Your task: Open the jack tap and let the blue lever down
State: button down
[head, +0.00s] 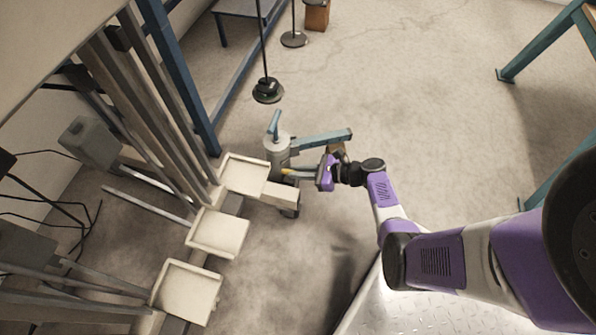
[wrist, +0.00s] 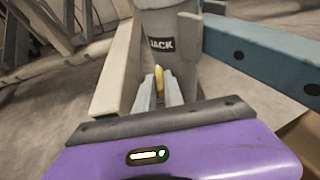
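The jack (head: 277,151) is a grey cylinder on the floor. It also shows in the wrist view (wrist: 182,62), with a dark "JACK" label. The tap (wrist: 160,80) is a small yellow piece low on its front. My gripper (wrist: 161,83) reaches the jack's base, with its two grey fingers on either side of the tap and the tap filling the narrow gap. In the head view my gripper (head: 290,173) comes from the right. The blue lever (head: 322,140), a long bar with holes, extends right from the jack; its height is unclear.
A short teal handle (head: 273,124) stands up from the jack. Black round-based stands (head: 268,92) are behind.

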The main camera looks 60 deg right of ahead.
jog(key=shift+d, duration=0.1)
jog(key=shift+w+d+n+g+y, duration=0.2)
jog(key=shift+n+g+y, duration=0.1)
jog(key=shift+n+y, duration=0.25)
jog(key=shift+w+d+f+n+g+y, duration=0.15)
jog(key=shift+n+g+y, duration=0.3)
jog(key=shift+n+y, duration=0.25)
jog(key=shift+d+f+n+g+y, duration=0.1)
jog(key=shift+d+n+g+y, duration=0.05)
jog(key=shift+n+g+y, duration=0.4)
jog(key=shift+a+r+n+y, duration=0.1)
jog(key=shift+r+n+y, duration=0.05)
jog(key=shift+n+y, duration=0.35)
jog(key=c, duration=1.4)
grip_release()
jog(key=shift+r, duration=0.1)
jog(key=shift+c, duration=0.2)
jog(key=shift+r, duration=0.15)
